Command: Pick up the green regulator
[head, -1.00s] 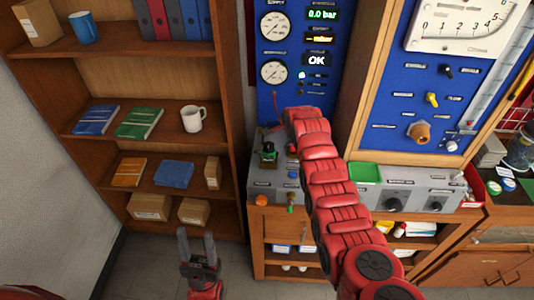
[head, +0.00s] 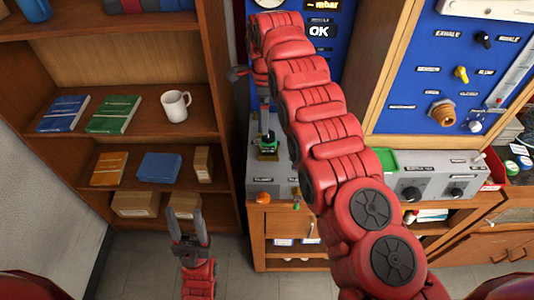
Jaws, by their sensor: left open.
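The green regulator (head: 267,146) is small, with a dark upper part, and stands upright on the grey bench unit (head: 285,180). My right arm crosses the middle of the head view just right of it. A thin grey, finger-like part of my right gripper (head: 264,103) shows just above the regulator. The rest of that gripper is hidden behind the arm, so its opening and any contact are unclear. My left gripper (head: 187,222) is open and empty, low in front of the shelf, left of and apart from the regulator.
A wooden shelf (head: 222,130) with books, a white mug (head: 175,105) and boxes fills the left. An orange knob (head: 263,198) sits on the bench front. A blue gauge panel (head: 342,60) rises behind. A green tray (head: 385,161) lies right of my arm.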

